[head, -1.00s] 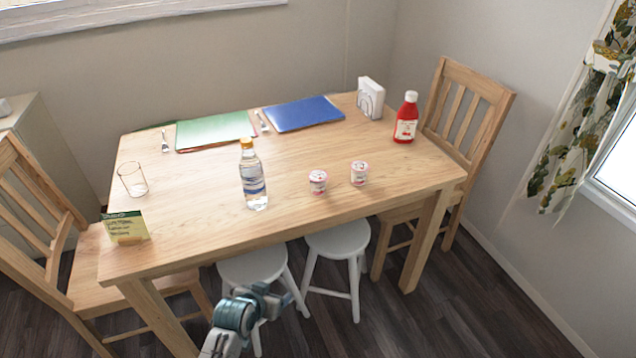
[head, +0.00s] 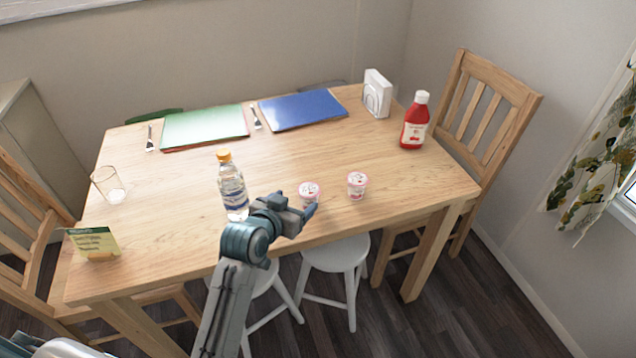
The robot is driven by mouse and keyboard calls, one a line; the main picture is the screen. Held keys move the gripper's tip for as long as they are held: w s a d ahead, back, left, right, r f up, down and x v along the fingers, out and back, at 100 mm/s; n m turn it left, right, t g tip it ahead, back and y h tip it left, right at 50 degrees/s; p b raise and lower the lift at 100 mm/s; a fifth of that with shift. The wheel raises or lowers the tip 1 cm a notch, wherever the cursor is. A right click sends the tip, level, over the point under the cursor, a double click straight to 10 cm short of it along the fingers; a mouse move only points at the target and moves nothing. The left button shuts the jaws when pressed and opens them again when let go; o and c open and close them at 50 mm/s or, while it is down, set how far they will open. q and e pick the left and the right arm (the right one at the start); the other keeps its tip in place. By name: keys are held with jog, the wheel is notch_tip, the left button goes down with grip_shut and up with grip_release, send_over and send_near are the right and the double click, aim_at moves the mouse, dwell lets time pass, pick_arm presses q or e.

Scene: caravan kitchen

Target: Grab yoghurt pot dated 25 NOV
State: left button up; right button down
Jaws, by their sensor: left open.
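Two small white and pink yoghurt pots stand upright on the table, near its front edge. The left yoghurt pot (head: 309,192) is partly hidden behind my left gripper. The right yoghurt pot (head: 357,186) stands clear, a little to the right. The date print on both is too small to read, so I cannot tell which is dated 25 NOV. My left gripper (head: 306,212) is open, above the table's front edge and just in front of the left pot; I see nothing held in it. My right gripper is not in view.
A water bottle (head: 232,186) stands close left of my left gripper. A red sauce bottle (head: 414,122), napkin holder (head: 376,94), glass (head: 108,185) and small sign (head: 95,243) stand farther off. The wooden table (head: 170,220) is clear around the right pot. White stools (head: 335,255) sit below.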

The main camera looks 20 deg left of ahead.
aim_at(308, 190)
pick_arm(q)
jog(key=x, duration=0.5)
jog(key=shift+r, duration=0.15)
jog(key=x, duration=0.3)
jog(key=shift+d+r+p, duration=0.15)
jog(key=shift+p, duration=0.2)
jog(key=x, duration=0.2)
jog(key=shift+w+f, duration=0.25)
jog(key=c, duration=1)
jog(key=shift+c, duration=0.2)
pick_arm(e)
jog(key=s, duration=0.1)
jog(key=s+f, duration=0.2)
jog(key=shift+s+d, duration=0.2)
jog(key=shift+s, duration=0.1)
pick_arm(q)
jog(key=shift+r, duration=0.1)
